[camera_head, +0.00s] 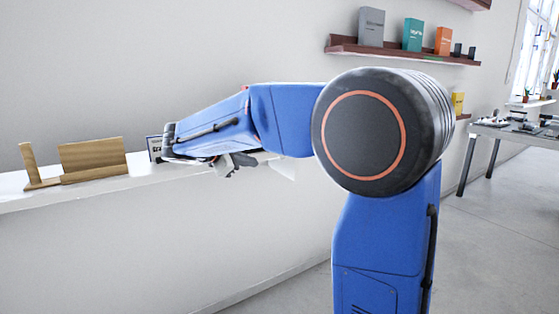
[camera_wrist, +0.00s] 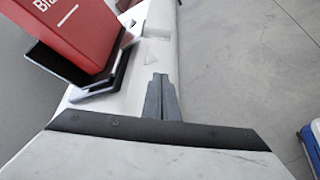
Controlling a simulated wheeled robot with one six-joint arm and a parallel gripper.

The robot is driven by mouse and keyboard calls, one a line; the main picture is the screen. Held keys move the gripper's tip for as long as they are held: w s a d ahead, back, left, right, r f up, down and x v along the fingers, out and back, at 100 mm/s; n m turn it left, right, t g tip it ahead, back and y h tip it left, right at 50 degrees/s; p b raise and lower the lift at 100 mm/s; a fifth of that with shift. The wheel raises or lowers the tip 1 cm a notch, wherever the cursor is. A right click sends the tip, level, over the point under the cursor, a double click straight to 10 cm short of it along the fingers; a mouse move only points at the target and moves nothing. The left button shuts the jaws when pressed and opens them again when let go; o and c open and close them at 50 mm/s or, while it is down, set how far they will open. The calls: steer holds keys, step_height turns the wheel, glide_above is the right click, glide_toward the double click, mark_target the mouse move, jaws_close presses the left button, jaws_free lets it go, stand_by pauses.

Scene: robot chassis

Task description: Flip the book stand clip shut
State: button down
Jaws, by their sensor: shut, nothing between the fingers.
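A red book (camera_wrist: 72,28) with white lettering leans in a dark book stand (camera_wrist: 52,62) at the upper left of the wrist view. A flat, dark-edged piece with a pale face (camera_wrist: 97,88) lies along the stand's front; I cannot tell for sure that it is the clip. In the head view, a small part of a dark-framed thing (camera_head: 154,149) shows behind my arm; the rest is hidden. My gripper (camera_wrist: 160,78) is shut and empty, to the right of the stand and apart from it. It also shows beneath my forearm in the head view (camera_head: 232,168).
A white ledge (camera_head: 75,192) runs along the wall. A wooden holder (camera_head: 93,157) with an upright post stands on it at the left. A wall shelf (camera_head: 400,52) with several books is higher at the right. Open floor (camera_wrist: 245,60) lies right of the ledge.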

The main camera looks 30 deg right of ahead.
steer(key=shift+w+r, duration=0.1)
steer(key=shift+w, duration=0.05)
steer(key=shift+d, duration=0.1)
steer(key=x, duration=1)
steer(key=shift+s+d+r, duration=0.15)
steer(key=shift+s+r, duration=0.4)
steer(key=shift+r, duration=0.25)
steer(key=shift+s+d+r, duration=0.15)
steer(key=shift+s+r, duration=0.4)
steer(key=shift+r, duration=0.25)
